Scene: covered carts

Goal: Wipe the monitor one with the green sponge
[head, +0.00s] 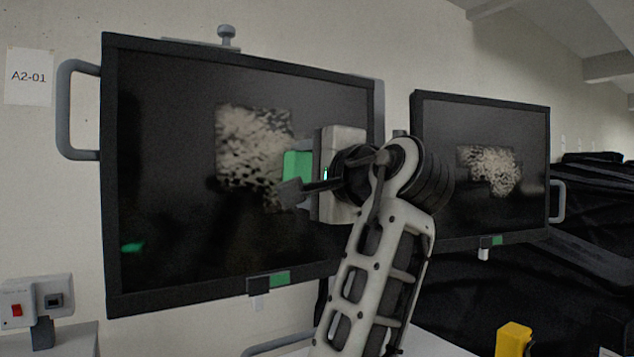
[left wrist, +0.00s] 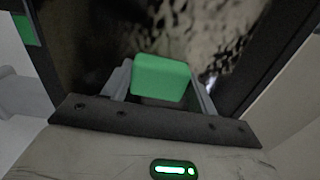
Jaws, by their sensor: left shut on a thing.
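A large black monitor (head: 165,230) hangs on the wall at the left in the head view, with a pale speckled smudge (head: 240,150) on its screen. A second monitor (head: 440,210) to its right has a similar smudge (head: 488,168). My left gripper (head: 290,178) is shut on the green sponge (head: 297,165), at the right edge of the left monitor's smudge. In the left wrist view the sponge (left wrist: 160,78) sits between both fingers, facing the dark screen and smudge (left wrist: 225,35). I cannot tell whether it touches the glass. My right gripper is not in view.
A switch box (head: 35,302) is at lower left. Dark covered shapes (head: 590,230) and a yellow object (head: 513,340) are at the right.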

